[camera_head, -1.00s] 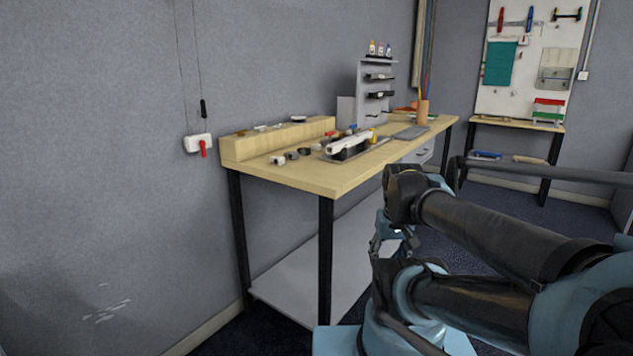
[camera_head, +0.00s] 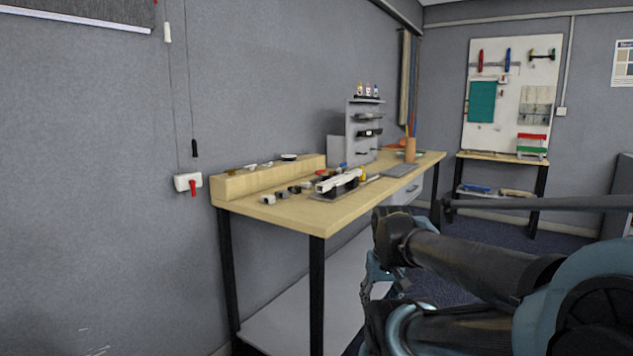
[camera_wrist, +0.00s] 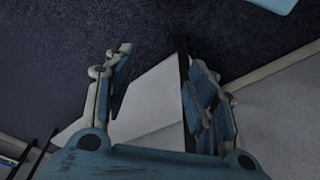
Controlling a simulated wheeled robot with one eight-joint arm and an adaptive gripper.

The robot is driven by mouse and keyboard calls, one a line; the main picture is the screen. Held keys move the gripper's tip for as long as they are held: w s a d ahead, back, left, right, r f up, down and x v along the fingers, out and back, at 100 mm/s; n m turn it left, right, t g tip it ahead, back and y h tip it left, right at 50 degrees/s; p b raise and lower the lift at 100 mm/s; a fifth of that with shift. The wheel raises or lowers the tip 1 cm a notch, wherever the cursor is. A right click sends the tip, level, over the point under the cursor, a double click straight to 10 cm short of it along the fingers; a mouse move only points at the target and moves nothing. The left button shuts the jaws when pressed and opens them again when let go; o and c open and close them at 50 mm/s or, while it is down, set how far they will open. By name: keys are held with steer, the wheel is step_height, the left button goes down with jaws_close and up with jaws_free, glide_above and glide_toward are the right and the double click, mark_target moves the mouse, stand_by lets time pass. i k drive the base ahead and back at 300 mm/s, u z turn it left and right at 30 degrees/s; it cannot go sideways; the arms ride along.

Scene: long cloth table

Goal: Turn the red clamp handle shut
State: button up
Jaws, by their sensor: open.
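A red handle (camera_head: 193,188) points down from a small white fitting (camera_head: 183,181) on the grey wall, left of the workbench. It is the clearest red handle in view, but I cannot tell whether it is the clamp handle. My gripper (camera_wrist: 153,50) is open and empty in the wrist view, its two fingers apart above the floor and a pale flat surface. In the head view my gripper is low in front of the bench, partly hidden by my arm, far to the right of the red handle and apart from it.
A wooden workbench (camera_head: 335,212) with black legs stands along the wall, carrying several small parts and a white tool (camera_head: 339,182). A pale lower shelf (camera_head: 290,325) lies below. A tool board (camera_head: 510,100) hangs at the back right. Thin cords hang above the white fitting.

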mark_target(318, 172)
steer(key=z, duration=0.9)
steer(key=k, duration=1)
steer(key=u, duration=0.9)
steer(key=i, duration=1.35)
steer(key=z, duration=0.05)
